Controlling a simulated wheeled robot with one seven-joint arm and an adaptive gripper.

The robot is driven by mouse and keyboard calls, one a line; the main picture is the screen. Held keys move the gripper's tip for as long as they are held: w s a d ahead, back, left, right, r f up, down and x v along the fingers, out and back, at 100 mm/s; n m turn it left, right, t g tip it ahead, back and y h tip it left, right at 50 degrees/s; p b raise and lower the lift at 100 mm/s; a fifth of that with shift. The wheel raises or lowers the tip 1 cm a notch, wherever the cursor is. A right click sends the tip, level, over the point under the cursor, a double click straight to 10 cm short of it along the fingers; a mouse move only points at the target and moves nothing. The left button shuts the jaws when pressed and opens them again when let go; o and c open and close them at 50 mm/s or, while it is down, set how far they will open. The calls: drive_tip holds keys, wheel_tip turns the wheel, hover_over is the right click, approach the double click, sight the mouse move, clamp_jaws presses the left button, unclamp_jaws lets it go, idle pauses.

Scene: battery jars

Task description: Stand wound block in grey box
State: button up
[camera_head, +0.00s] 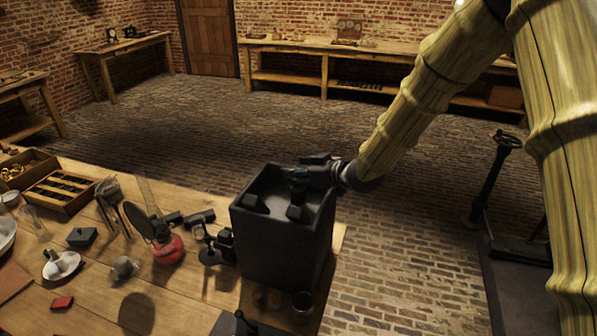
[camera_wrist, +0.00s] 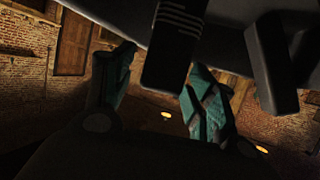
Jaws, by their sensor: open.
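The tall dark grey box (camera_head: 280,250) stands at the right end of the wooden table, open at the top. My gripper (camera_head: 302,175) is at its open top, near the far right rim. In the wrist view my gripper (camera_wrist: 161,60) is open, with one teal finger to each side of a dark block with pale stripes, which looks like the wound block (camera_wrist: 172,50). I cannot tell whether a finger touches it. A second dark block (camera_wrist: 270,65) is to its right. In the head view dark blocks (camera_head: 255,204) show inside the box; their lower parts are hard to make out.
Left of the box on the table (camera_head: 205,310) are a red-based stand with a disc (camera_head: 167,248), a small dark stand (camera_head: 209,250) and a wooden tray (camera_head: 60,188). A small dark cup (camera_head: 302,302) sits close in front. Brick floor lies beyond.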

drive_tip(key=b+v, duration=0.3)
drive_tip(key=v, duration=0.9)
drive_tip(key=shift+r, duration=0.1)
